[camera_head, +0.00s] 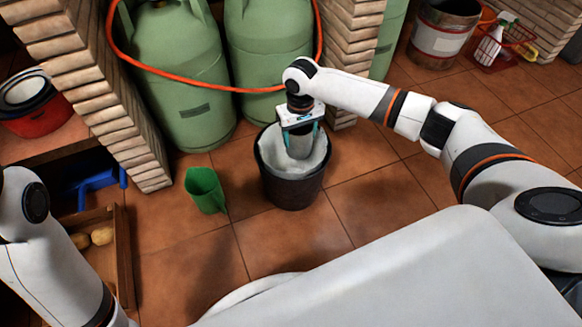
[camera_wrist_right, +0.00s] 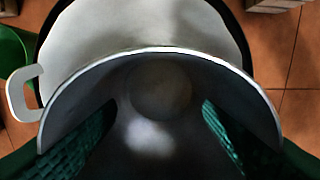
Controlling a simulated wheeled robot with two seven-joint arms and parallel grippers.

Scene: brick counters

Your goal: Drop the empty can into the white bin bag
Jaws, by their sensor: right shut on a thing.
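My right gripper (camera_head: 301,128) is over the mouth of a dark round bin (camera_head: 292,192), shut on a grey metal can (camera_head: 299,147). The can hangs at or just inside the bin's opening; its exact depth is hard to tell. The white bin bag (camera_head: 273,150) lines the bin and also shows beyond the can in the right wrist view (camera_wrist_right: 205,25). There the can (camera_wrist_right: 165,90) is open toward the camera, looks empty, and has a mug-like handle at its left. My left arm enters at the left, but its gripper is out of view.
A green jug (camera_head: 205,190) stands on the tiles left of the bin. Green gas cylinders (camera_head: 180,75) with an orange hose stand behind. A brick pillar (camera_head: 352,50) is close behind the bin. Tiled floor (camera_head: 375,195) is clear to the right.

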